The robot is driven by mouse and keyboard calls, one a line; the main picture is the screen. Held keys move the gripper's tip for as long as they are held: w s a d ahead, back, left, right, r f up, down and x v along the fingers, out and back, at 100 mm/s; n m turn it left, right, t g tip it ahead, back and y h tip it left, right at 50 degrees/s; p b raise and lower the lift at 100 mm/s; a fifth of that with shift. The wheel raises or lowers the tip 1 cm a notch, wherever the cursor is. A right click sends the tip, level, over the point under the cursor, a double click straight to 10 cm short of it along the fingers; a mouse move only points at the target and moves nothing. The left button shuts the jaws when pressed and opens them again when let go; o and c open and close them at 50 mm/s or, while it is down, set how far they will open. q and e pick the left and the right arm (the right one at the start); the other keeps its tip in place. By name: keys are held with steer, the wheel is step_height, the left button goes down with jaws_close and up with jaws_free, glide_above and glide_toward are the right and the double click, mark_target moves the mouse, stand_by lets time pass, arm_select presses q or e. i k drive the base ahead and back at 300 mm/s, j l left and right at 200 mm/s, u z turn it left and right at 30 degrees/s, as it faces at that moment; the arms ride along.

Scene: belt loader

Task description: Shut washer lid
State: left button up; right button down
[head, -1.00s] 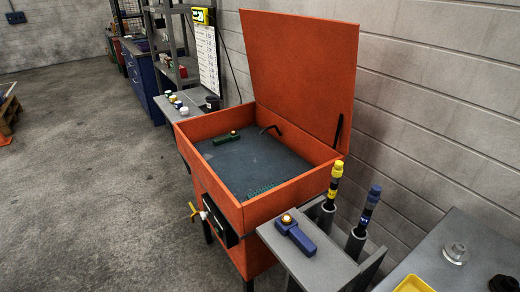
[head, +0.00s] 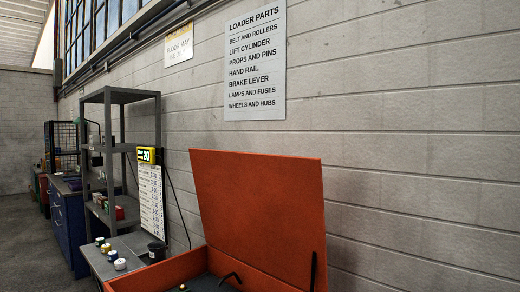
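The orange washer lid (head: 260,205) stands open, tilted back toward the block wall. A dark strut shows at its right edge. The orange washer tub (head: 160,274) shows only in part at the bottom of the head view. A bent dark spout (head: 230,278) and the tip of a small yellow-topped item are visible inside it. The rest of the tub and its front are cut off by the frame. Neither of my grippers is in view.
A grey side table (head: 105,262) with several small capped jars and a dark cup (head: 156,251) stands left of the washer. Behind it are a grey shelf rack (head: 118,95), a white list board (head: 150,200) and blue cabinets (head: 62,222). Open floor lies at far left.

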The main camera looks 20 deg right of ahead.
mark_target(265, 212)
steer(key=i+j+z, duration=0.1)
steer(key=i+j, duration=0.2)
steer(key=i+j+z, duration=0.1)
steer(key=i+j, duration=0.15)
steer(key=j, duration=0.15)
steer(key=i+j, duration=0.25)
steer(key=j, duration=0.15)
steer(key=i+j+z, duration=0.15)
steer(key=j, duration=0.25)
steer(key=i, duration=0.1)
